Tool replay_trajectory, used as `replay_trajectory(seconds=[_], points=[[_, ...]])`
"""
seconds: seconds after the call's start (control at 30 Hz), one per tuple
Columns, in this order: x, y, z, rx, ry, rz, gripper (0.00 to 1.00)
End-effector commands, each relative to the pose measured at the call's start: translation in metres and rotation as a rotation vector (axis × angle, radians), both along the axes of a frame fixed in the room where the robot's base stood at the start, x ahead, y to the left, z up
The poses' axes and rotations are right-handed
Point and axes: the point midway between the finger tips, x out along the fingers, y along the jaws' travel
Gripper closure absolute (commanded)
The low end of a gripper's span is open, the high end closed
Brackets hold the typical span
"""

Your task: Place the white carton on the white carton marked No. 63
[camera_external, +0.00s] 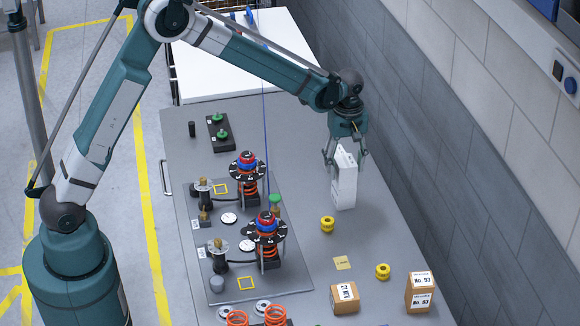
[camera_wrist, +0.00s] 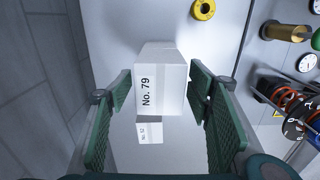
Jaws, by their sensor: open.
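In the external view, white cartons form a tall upright column on the grey table at the right. The upper white carton (camera_external: 346,166) is between the fingers of my gripper (camera_external: 345,157). In the wrist view this carton (camera_wrist: 161,76) reads "No. 79", and my open gripper (camera_wrist: 160,105) has a green finger on each side with gaps visible. A second white carton (camera_wrist: 149,131) shows below it, smaller and farther off; its label is too small to read surely. It appears to be the column's lower part (camera_external: 345,194). Whether the two touch is not clear.
Yellow rings (camera_external: 327,224) (camera_external: 383,271) lie nearby. Two brown cartons (camera_external: 345,298) (camera_external: 420,292) stand near the front right. A plate (camera_external: 295,265) with spring assemblies (camera_external: 266,231) lies left of the column. A grey wall (camera_external: 400,110) runs along the right.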

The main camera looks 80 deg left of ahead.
Motion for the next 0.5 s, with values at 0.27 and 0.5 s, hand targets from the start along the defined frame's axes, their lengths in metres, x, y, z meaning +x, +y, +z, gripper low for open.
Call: replay_trajectory(seconds=[0.27, 0.5], points=[[0.000, 0.000, 0.004, 0.000, 0.000, 0.000, 0.49], [0.000, 0.000, 0.026, 0.000, 0.000, 0.000, 0.49]])
